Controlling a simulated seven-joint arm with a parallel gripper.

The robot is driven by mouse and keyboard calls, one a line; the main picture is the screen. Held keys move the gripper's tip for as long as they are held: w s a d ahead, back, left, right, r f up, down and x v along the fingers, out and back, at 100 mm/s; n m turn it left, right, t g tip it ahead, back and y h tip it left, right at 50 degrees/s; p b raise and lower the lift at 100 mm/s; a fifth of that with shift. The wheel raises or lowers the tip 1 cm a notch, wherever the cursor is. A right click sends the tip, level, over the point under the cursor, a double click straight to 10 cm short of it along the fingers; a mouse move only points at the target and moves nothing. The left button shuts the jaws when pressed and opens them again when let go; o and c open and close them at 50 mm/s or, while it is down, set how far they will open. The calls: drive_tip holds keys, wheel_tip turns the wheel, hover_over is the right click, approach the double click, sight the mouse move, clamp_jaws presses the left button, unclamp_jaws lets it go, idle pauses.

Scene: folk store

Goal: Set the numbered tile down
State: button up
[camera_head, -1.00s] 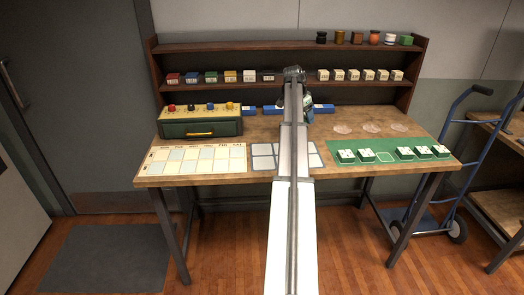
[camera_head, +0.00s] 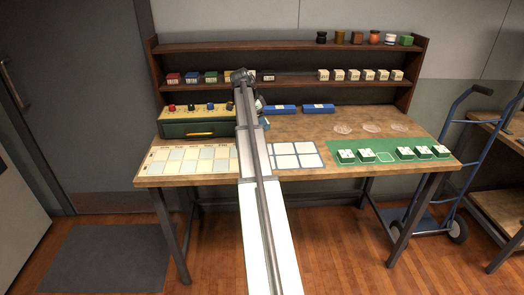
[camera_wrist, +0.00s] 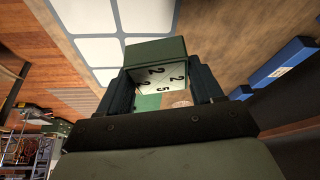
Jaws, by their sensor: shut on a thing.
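My gripper (camera_wrist: 160,88) is shut on a numbered tile (camera_wrist: 156,80) in the wrist view. The tile has a green body and a pale face with black digits, including 2s and a 5. In the head view my arm hides the tile, and the gripper end is over the back of the table near the drawer box. A green mat (camera_head: 386,144) at the right bears several green-and-white tiles in a row, with an empty outlined place between two groups. A white-celled grid sheet (camera_head: 284,154) lies at the table's middle; it also shows in the wrist view (camera_wrist: 97,34).
A green drawer box (camera_head: 201,129) with coloured knobs stands at the back left. A marked chart (camera_head: 176,174) lies before it. Blue blocks (camera_head: 318,108) lie at the back. Clear discs (camera_head: 371,127) lie behind the mat. Two shelves (camera_head: 300,84) rise behind the table.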

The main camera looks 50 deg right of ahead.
drive_tip(key=shift+s+a+m+g, duration=0.15)
drive_tip(key=shift+s+m+g, duration=0.1)
drive_tip(key=shift+m, duration=0.35)
drive_tip(key=shift+s+a+m+g, duration=0.15)
drive_tip(key=shift+m+g, duration=0.1)
drive_tip(key=shift+m, duration=0.35)
drive_tip(key=shift+f+y, duration=0.3)
drive_tip(key=shift+f, duration=4.7)
drive_tip(key=shift+f, duration=0.1)
drive_tip(key=o, duration=1.2)
drive_tip(key=shift+c, duration=0.2)
drive_tip(key=v, duration=1.2)
